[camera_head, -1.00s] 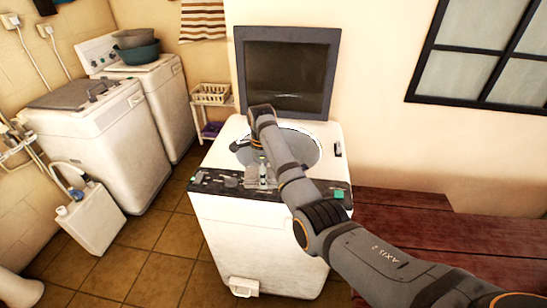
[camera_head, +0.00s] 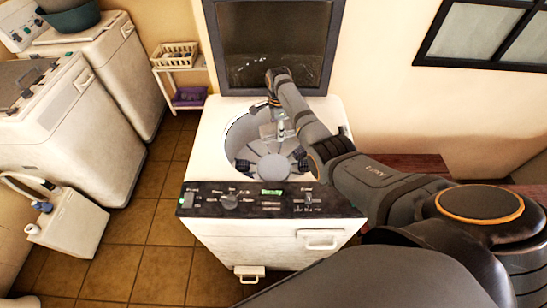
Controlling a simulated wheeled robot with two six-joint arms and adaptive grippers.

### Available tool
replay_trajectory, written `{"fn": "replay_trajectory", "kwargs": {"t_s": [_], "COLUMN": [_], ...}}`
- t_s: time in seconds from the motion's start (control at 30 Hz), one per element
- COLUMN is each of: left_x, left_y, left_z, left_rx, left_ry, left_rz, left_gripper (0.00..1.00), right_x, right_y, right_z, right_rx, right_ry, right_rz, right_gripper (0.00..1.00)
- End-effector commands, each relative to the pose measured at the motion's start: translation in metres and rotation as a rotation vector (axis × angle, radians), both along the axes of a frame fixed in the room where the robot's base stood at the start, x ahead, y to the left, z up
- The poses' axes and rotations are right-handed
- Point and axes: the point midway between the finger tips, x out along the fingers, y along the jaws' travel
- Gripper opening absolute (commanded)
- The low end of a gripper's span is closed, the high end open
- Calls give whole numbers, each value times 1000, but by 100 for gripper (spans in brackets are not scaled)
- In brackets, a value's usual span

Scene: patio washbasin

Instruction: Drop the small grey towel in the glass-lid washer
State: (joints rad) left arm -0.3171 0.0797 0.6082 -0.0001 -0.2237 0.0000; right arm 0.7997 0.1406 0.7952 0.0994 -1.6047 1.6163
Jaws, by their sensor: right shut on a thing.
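The glass-lid washer (camera_head: 211,140) stands in the middle with its dark-framed glass lid (camera_head: 275,45) raised against the wall. Its round tub (camera_head: 262,172) is open and shows a pale ribbed bottom. My right gripper (camera_head: 279,131) points down over the tub opening from the end of my right arm. It is shut on the small grey towel (camera_head: 267,131), of which only a small pale patch shows; the arm and gripper hide the rest. I cannot tell how deep the towel hangs. My left gripper is out of view.
A second washer (camera_head: 60,130) and another machine with a green basin (camera_head: 72,18) stand at the left. A white canister (camera_head: 68,225) is on the tiled floor. A small rack with a basket (camera_head: 176,55) is behind. A dark red wooden bench (camera_head: 425,165) lies at the right.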

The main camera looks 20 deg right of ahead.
Motion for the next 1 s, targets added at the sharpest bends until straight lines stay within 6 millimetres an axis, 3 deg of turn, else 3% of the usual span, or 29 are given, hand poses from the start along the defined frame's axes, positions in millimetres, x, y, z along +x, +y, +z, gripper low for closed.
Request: {"fn": "replay_trajectory", "kwargs": {"t_s": [0.17,0.33,0.43,0.67,0.7,0.9,1.0], "left_x": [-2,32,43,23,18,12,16], "left_y": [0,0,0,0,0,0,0], "left_z": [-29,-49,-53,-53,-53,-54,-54], "left_rx": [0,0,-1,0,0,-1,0], "left_ry": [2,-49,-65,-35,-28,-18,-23], "left_rz": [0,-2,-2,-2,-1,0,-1], "left_gripper": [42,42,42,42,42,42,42], "right_x": [0,1,1,1,1,0,0], "right_y": [0,0,0,0,0,0,0], "right_z": [-28,-50,-54,-52,-52,-52,-52], "right_rx": [0,0,0,0,0,0,0], "right_ry": [-1,-1,-2,-1,-1,-1,-1], "right_rz": [0,0,0,0,0,-1,-1], "right_gripper": [24,24,24,24,57,82,82]}}
